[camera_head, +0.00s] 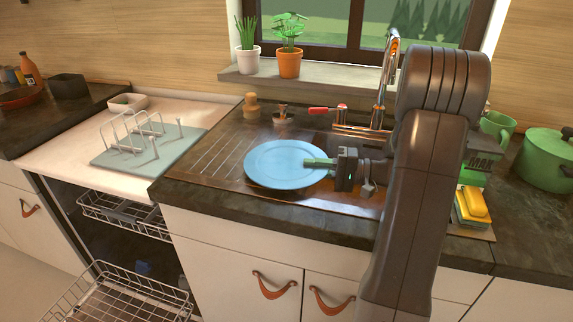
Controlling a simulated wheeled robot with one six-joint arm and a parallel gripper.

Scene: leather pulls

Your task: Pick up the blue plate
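The blue plate (275,165) lies on the dark counter beside the sink, partly over the ribbed drainboard, and looks flat. My gripper (312,162) comes in from the right, and its green fingers reach the plate's right rim. They overlap the rim in the picture. I cannot tell whether they touch it, whether they are above it, or whether they are open or shut, because they show as one bar from this angle. My arm hides part of the sink area.
A white dish rack (132,139) stands on a pale mat at the left, above an open dishwasher (125,213). A faucet (384,85) rises behind my gripper. A green pot (545,160) and yellow sponge (473,203) are at the right. Potted plants (289,62) stand on the sill.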

